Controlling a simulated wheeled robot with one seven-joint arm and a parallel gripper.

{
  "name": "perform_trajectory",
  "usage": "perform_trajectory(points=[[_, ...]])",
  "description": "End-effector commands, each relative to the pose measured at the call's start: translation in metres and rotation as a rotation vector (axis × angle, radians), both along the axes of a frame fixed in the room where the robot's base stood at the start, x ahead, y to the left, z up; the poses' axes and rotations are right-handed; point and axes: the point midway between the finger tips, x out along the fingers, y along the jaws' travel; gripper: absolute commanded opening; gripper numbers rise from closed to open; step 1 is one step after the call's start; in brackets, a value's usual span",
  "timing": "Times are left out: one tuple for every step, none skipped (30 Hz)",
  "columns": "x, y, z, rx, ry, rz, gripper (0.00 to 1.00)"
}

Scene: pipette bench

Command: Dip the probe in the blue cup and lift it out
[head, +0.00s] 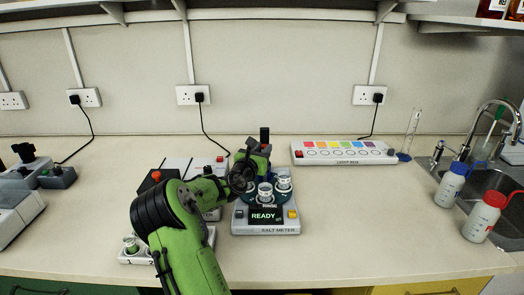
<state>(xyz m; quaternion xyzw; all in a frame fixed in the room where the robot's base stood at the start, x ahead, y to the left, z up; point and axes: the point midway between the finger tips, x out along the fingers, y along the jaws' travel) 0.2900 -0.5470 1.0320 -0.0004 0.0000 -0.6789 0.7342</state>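The salt meter (266,231) stands on the bench near the middle of the head view, and its display reads READY. A dark teal holder (284,196) on it carries small clear cups. One cup (265,193) is at the front, with a partly legible label below it, and another cup (284,181) is to the right. I cannot make out which cup is blue. My gripper (262,150) is over the rear left of the holder, partly hidden by my green arm. A dark upright piece shows at it; I cannot tell whether this is the probe. Its fingers are unclear.
A light box (345,153) with coloured squares lies at the back right. A tray (136,257) with a small cup is at the front left, partly behind my arm. Bottles with blue (451,186) and red caps (484,217) stand by the sink. The bench right of the meter is clear.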

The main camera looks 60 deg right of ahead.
Motion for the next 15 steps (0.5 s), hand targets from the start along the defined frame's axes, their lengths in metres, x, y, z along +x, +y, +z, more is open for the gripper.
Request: perform_trajectory(points=[[0.000,0.000,0.000,0.000,0.000,0.000,0.01],[0.000,0.000,0.000,0.000,0.000,0.000,0.00],[0.000,0.000,0.000,0.000,0.000,0.000,0.00],[0.000,0.000,0.000,0.000,0.000,0.000,0.00],[0.000,0.000,0.000,0.000,-0.001,0.000,0.00],[0.000,0.000,0.000,0.000,-0.001,0.000,0.00],[0.000,0.000,0.000,0.000,-0.001,0.000,0.00],[0.000,0.000,0.000,0.000,-0.001,0.000,0.00],[0.000,0.000,0.000,0.000,-0.001,0.000,0.00],[0.000,0.000,0.001,0.000,0.000,0.000,0.00],[0.000,0.000,0.002,0.000,0.000,0.000,0.00],[0.000,0.000,0.005,0.000,0.000,0.000,0.00],[0.000,0.000,0.007,0.001,0.000,0.000,0.00],[0.000,0.000,0.010,0.001,0.000,0.000,0.00],[0.000,0.000,0.014,0.001,0.000,0.000,0.00]])
